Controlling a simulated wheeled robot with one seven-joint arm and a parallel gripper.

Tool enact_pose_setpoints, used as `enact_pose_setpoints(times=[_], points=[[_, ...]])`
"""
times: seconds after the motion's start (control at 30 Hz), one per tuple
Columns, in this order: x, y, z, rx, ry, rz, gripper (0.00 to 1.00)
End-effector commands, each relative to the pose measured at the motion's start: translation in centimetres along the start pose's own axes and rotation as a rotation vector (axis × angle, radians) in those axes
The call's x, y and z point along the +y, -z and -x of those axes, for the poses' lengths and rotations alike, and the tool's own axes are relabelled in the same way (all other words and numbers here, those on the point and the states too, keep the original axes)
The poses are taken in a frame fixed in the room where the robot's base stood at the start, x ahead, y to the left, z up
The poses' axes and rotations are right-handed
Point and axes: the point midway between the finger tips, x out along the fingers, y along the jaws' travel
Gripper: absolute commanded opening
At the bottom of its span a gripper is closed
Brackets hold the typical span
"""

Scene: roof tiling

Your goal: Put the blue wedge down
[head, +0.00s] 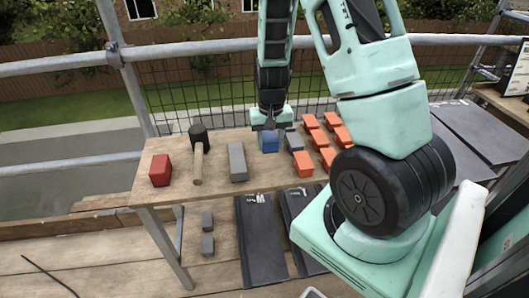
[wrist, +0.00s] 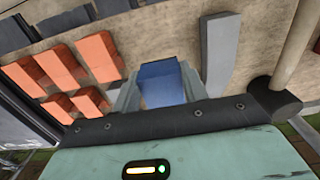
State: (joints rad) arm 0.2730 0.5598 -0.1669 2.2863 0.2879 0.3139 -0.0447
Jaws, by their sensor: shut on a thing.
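The blue wedge (head: 269,142) is at the back middle of the wooden table in the head view, under my gripper (head: 269,122). In the wrist view the blue wedge (wrist: 164,84) sits between the two fingers of my gripper (wrist: 160,90), which is shut on it. The wedge is at or just above the table top; I cannot tell whether it touches. Its upper part is hidden by the gripper in the head view.
A grey block (head: 237,162), a mallet (head: 198,150) and a red block (head: 160,170) lie left of the wedge. Another grey block (head: 293,140) and several orange blocks (head: 303,164) lie close on its right. Bare wooden table (head: 215,184) shows in front.

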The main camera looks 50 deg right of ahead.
Motion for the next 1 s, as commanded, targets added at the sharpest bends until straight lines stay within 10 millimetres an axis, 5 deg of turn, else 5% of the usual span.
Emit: enact_pose_setpoints(times=[0.53,0.83,0.87,0.9,1.0], points=[[0.0,-0.1,-7.6,-0.002,0.0,-0.001,0.02],[0.0,0.0,-8.2,0.002,0.0,-0.001,0.02],[0.0,0.0,-8.2,0.001,0.0,-0.001,0.52],[0.0,0.0,-8.2,0.001,0.0,-0.001,0.63],[0.0,0.0,-8.2,0.001,0.0,-0.001,0.65]])
